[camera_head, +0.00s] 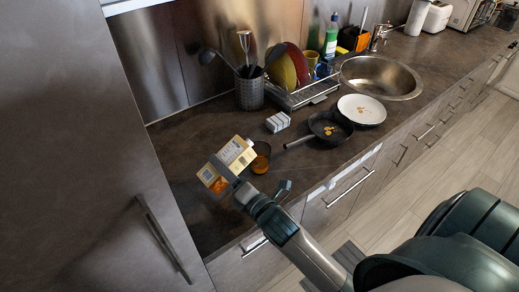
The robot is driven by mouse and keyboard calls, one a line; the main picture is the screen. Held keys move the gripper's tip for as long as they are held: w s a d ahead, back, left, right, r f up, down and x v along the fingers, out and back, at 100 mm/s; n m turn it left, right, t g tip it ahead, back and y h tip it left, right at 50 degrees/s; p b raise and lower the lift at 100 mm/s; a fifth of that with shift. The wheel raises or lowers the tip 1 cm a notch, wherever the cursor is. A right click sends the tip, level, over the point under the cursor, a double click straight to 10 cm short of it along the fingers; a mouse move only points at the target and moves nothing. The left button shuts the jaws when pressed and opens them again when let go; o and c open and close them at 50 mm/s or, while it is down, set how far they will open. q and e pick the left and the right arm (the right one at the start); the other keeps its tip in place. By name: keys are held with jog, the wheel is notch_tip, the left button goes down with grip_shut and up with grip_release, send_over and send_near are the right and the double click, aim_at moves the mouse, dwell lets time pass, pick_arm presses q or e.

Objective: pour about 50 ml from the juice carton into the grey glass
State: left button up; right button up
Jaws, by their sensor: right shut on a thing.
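The juice carton (238,152) is cream and white with an orange part at its lower left. It is held tilted over the left part of the counter. My right gripper (233,178) is shut on it, and the fingers hide part of it. The grey glass (262,150) stands right beside the carton's upper right end, with orange liquid (260,165) visible low in it. I cannot tell whether carton and glass touch, and no stream shows. My left gripper is not in view.
A striped block (278,122), a dark pan (327,131) and a white plate (362,109) lie to the right. A utensil holder (249,91), a dish rack (310,94) and a sink (382,77) are behind. A tall cabinet (85,150) borders the left side.

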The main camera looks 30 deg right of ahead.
jog(key=shift+d+f+n, duration=0.1)
jog(key=shift+f+n, duration=0.1)
jog(key=shift+n, duration=0.1)
jog(key=shift+d, duration=0.1)
dwell(1.8)
